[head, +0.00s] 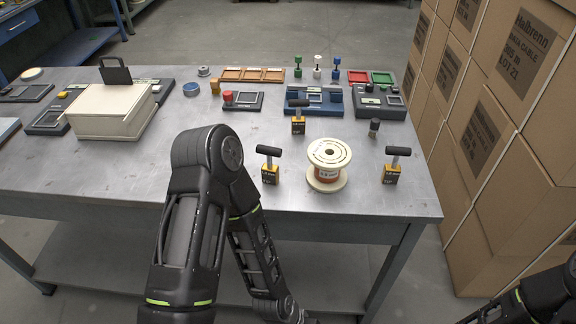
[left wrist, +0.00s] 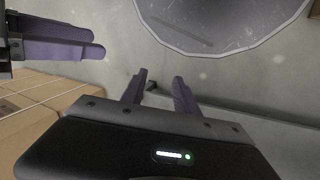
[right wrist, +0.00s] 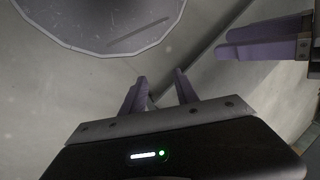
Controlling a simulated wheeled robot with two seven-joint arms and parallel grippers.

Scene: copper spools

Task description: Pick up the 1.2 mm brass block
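Three brass-coloured blocks with black T-handles stand upright on the grey metal table: a front left block (head: 270,174), a block farther back (head: 298,124) and a front right block (head: 391,174). Their dark labels are too small to read surely, so I cannot tell which one is 1.2 mm. My left gripper (left wrist: 160,78) and my right gripper (right wrist: 160,77) are both open and empty in their wrist views. Both are outside the head view, away from the blocks. No block shows in either wrist view.
A copper wire spool (head: 328,165) stands between the two front blocks. A dark cylinder (head: 374,128) stands behind the right block. A cream box (head: 112,110), trays (head: 251,75) and devices (head: 380,101) fill the back and left. Stacked cartons (head: 500,120) line the table's right side.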

